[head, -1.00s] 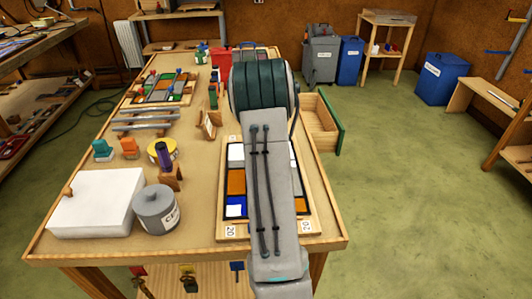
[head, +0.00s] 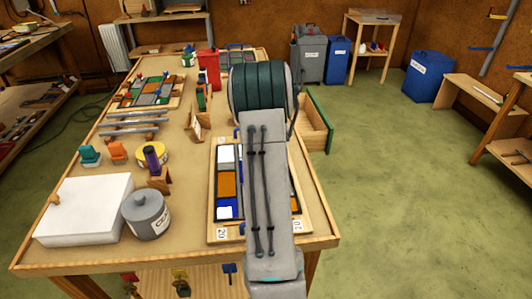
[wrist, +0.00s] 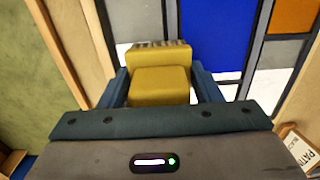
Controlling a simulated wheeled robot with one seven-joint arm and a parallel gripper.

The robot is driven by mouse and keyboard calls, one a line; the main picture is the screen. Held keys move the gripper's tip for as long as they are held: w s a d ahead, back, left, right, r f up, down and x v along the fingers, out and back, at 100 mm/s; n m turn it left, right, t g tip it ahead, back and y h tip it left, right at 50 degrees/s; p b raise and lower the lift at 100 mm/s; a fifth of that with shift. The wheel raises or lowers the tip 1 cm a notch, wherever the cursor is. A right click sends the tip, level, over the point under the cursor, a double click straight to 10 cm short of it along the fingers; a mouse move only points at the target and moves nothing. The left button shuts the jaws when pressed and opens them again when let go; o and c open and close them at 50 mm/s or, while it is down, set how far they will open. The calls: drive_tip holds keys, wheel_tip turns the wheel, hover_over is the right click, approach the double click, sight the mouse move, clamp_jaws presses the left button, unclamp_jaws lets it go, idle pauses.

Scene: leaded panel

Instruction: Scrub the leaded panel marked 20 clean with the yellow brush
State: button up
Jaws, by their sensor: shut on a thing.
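The leaded panel marked 20 (head: 228,185) lies in a wooden frame on the bench, with white, orange and blue panes between dark lead lines. My arm hides much of it in the head view. In the wrist view its blue pane (wrist: 217,32) and orange pane (wrist: 294,15) show, with whitish patches on the lower panes. My gripper (wrist: 162,86) is shut on the yellow brush (wrist: 160,85), one finger on each side of its block. The bristles point at the panel near its frame edge; I cannot tell whether they touch it. The gripper is hidden in the head view.
A grey lidded can (head: 147,215) and a white box (head: 84,210) stand left of the panel. A yellow round tin (head: 154,158), a small wooden stand (head: 197,127) and a red container (head: 209,68) are also on the bench. An open wooden drawer (head: 314,122) juts out at right.

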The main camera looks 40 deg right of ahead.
drive_tip(key=shift+s+d, duration=0.3)
drive_tip(key=shift+d, duration=0.05)
drive_tip(key=shift+s+d, duration=0.45)
drive_tip(key=shift+d, duration=0.2)
drive_tip(key=shift+s+d, duration=0.4)
drive_tip(key=shift+d, duration=0.2)
drive_tip(key=shift+w, duration=0.1)
drive_tip(key=shift+w+d+p, duration=0.55)
drive_tip(key=shift+w+d, duration=0.15)
drive_tip(key=shift+w, duration=0.3)
drive_tip(key=shift+w, duration=0.1)
